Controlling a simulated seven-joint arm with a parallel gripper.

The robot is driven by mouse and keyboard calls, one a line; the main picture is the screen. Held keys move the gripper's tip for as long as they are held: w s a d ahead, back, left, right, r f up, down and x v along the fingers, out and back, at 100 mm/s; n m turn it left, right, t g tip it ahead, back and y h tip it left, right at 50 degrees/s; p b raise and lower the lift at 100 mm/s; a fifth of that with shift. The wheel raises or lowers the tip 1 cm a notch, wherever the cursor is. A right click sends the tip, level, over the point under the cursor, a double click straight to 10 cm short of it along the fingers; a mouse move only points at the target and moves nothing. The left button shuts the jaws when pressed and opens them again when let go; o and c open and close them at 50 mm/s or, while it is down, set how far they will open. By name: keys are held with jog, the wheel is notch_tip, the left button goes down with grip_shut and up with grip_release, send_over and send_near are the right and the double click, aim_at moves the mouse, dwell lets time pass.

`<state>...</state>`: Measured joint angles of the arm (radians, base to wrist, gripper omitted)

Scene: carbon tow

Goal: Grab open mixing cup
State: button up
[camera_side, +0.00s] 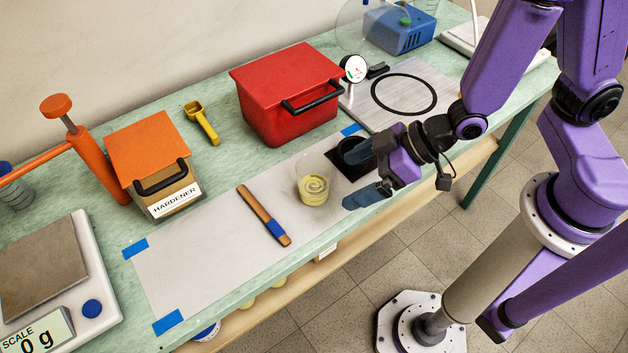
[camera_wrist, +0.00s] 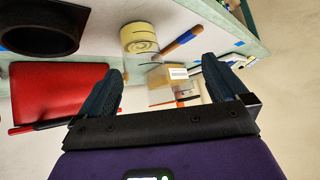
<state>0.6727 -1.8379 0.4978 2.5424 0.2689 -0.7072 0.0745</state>
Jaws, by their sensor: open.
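The open mixing cup (camera_side: 314,184) is clear and stands upright on the grey sheet, with a swirled pale yellow mix inside. It also shows in the wrist view (camera_wrist: 139,38), above and between my fingers in the picture. My gripper (camera_side: 362,174) is open and empty, just right of the cup in the side view. Its blue fingers are apart and point toward the cup without visibly touching it. In the wrist view my gripper (camera_wrist: 165,88) shows both fingers spread wide.
A black round holder (camera_side: 352,150) stands right behind my fingers. A wooden stick (camera_side: 262,214) with a blue band lies left of the cup. A red box (camera_side: 285,95), the hardener box (camera_side: 152,165) and a scale (camera_side: 50,275) stand around. The grey sheet (camera_side: 200,255) is clear at front left.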

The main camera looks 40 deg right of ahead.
aim_at(305, 172)
jog(key=shift+w+a+f+m+t+y, duration=0.15)
jog(key=shift+w+f+t+y, duration=0.15)
jog(key=shift+w+t, duration=0.3)
jog(key=shift+w+a+f+m+t+y, duration=0.1)
jog(key=shift+w+f+m+t+y, duration=0.1)
jog(key=shift+w+f+t, duration=0.25)
jog(key=shift+w+r+t+y, duration=0.2)
jog(key=shift+w+t+y, duration=0.3)
jog(key=shift+w+t, duration=0.35)
jog(key=shift+x, duration=3.65)
jog(key=shift+r, duration=0.1)
jog(key=c, duration=1.1)
